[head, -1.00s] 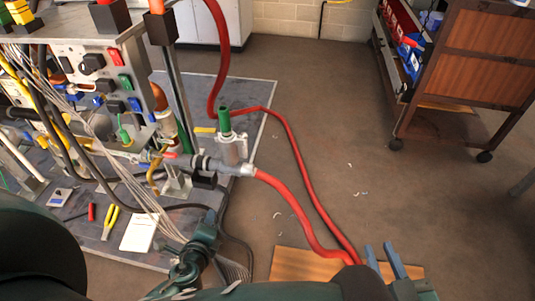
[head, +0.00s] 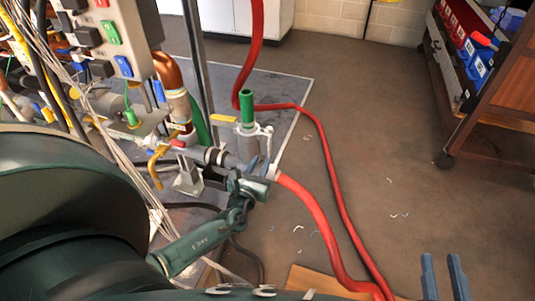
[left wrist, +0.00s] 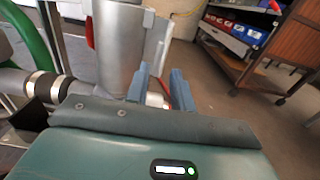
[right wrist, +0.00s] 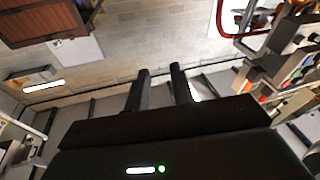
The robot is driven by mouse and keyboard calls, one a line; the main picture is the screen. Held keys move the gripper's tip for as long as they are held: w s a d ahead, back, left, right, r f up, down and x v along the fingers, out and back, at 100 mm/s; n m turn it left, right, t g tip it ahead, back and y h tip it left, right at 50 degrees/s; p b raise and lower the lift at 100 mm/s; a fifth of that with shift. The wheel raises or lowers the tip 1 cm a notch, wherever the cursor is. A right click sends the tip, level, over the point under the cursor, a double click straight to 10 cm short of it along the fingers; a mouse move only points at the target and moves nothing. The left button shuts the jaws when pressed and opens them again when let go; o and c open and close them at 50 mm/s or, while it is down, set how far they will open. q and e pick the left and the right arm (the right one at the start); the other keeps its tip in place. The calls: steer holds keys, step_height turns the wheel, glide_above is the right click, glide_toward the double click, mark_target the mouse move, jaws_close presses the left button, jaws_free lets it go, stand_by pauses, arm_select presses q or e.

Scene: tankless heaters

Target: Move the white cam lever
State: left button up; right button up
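A grey vertical coupling (head: 248,146) with a green top stands at the end of a grey horizontal pipe. A slim whitish lever (head: 267,142) runs down its right side. In the left wrist view the coupling (left wrist: 118,45) is large and close, with the pale lever (left wrist: 157,48) beside it. My left gripper (head: 262,168) is just below the lever at the pipe's end. Its blue fingers (left wrist: 161,82) are apart, with a white hose collar behind them; contact cannot be told. My right gripper (head: 443,270) is open and empty at the lower right; its fingers also show apart in the right wrist view (right wrist: 157,78).
A red hose (head: 315,210) runs from the pipe end to the floor; another red hose (head: 318,150) loops behind. Pipes and loose wires crowd the left. A wooden cart (head: 500,90) with bins stands at the right. The floor between is mostly clear.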

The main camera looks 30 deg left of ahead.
mark_target(267, 150)
arm_select(q)
steer(key=b+x, duration=0.1)
steer(key=x, duration=0.5)
steer(key=shift+d, duration=0.1)
steer(key=shift+c, duration=0.3)
jaws_close()
